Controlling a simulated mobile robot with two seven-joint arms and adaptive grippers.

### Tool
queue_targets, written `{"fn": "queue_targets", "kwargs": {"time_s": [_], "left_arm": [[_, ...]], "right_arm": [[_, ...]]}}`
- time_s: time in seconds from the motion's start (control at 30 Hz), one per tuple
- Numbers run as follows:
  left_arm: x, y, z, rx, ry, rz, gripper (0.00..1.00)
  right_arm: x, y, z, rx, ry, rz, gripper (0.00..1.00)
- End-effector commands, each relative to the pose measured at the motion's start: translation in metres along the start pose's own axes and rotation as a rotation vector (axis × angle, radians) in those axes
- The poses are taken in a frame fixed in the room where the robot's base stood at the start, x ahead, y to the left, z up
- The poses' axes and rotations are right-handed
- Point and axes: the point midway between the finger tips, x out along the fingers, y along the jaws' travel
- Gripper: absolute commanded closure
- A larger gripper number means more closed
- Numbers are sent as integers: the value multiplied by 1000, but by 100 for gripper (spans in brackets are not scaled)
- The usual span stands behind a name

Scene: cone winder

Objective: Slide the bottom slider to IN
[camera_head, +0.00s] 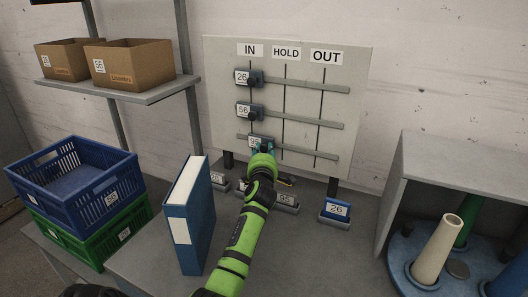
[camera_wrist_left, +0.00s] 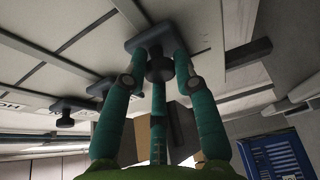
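The grey board (camera_head: 305,75) carries IN, HOLD and OUT labels above three vertical lines and three horizontal rails. The bottom slider (camera_head: 254,141), with a partly hidden label, is near the IN line, slightly right of the two sliders above it. My left gripper (camera_head: 263,149) is at this slider and covers part of it. In the left wrist view its fingers (camera_wrist_left: 160,68) close around the slider's dark knob (camera_wrist_left: 158,70); the exact contact is hard to see. My right gripper is not in view.
The top slider (camera_head: 244,77) and middle slider (camera_head: 245,109) sit at IN. Below the board stand small labelled blocks, one blue (camera_head: 337,209). A blue binder (camera_head: 190,225) stands left of my arm. A grey shelf unit (camera_head: 470,160) with cones is at right; crates (camera_head: 75,185) are at left.

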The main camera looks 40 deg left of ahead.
Motion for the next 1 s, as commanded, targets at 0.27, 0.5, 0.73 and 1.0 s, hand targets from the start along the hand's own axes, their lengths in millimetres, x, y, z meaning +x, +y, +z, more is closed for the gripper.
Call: {"fn": "queue_targets", "kwargs": {"time_s": [0.27,0.5,0.73,1.0], "left_arm": [[1,0,-1,-1,-1,-1,100],[14,0,-34,0,0,0,100],[17,0,-41,-1,1,1,100],[17,0,-41,0,2,1,48]], "right_arm": [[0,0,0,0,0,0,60],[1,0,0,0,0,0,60],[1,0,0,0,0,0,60],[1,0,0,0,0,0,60]]}}
